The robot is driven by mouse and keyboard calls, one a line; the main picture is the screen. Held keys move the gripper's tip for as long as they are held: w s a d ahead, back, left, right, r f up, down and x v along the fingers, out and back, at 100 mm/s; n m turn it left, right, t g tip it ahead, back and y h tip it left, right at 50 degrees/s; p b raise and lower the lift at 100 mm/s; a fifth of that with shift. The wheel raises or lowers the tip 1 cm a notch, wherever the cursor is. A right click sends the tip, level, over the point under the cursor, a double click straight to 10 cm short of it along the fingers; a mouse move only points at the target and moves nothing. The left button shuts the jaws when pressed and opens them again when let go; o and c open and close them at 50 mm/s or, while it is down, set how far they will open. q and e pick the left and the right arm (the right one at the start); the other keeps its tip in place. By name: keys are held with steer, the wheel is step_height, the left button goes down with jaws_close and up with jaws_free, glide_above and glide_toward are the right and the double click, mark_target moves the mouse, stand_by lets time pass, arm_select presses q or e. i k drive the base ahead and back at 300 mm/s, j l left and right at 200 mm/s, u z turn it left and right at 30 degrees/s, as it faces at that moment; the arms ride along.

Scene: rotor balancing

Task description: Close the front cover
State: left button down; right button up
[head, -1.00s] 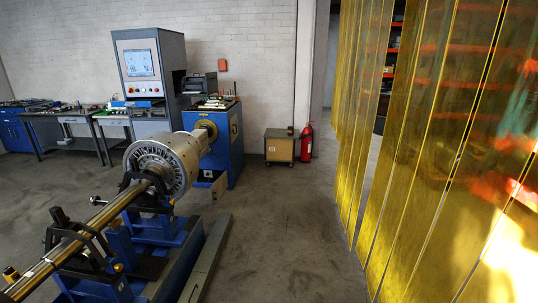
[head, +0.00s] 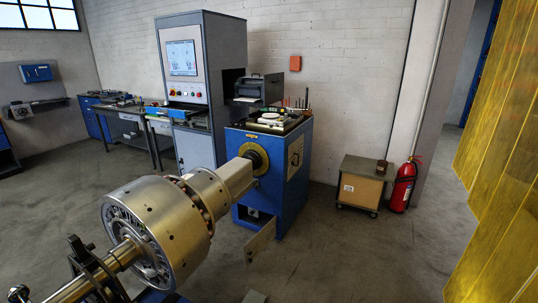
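A blue machine cabinet (head: 272,170) stands behind the rotor, in the middle of the head view. A small grey-beige panel that looks like its front cover (head: 262,241) stands out at an angle from the cabinet's base, low on the right. Beside it, a dark opening with a light item inside (head: 253,213) shows in the cabinet's lower front, so the cover appears open. Any latch or hinge is too small to make out. Neither of my grippers is in view.
The large metal rotor (head: 180,222) and its shaft fill the lower left. A wheeled cart (head: 362,186) and a red fire extinguisher (head: 404,184) stand by the wall. Yellow strip curtains (head: 500,170) hang at the right.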

mark_target(258, 243)
steer(key=i+u, duration=0.25)
steer(key=i, duration=0.15)
steer(key=i+l, duration=0.2)
steer(key=l, duration=0.15)
steer(key=i+l+u, duration=0.1)
steer(key=i+l, duration=0.35)
steer(key=l, duration=0.3)
steer(key=i+l+u, duration=0.1)
steer(key=l, duration=0.25)
steer(key=i+l, duration=0.3)
steer(key=i+l+u, duration=0.1)
steer(key=l, duration=0.35)
steer(key=i+l, duration=0.25)
steer(key=l, duration=0.15)
steer(key=i+l+u, duration=0.1)
steer(key=l, duration=0.3)
steer(key=i, duration=0.05)
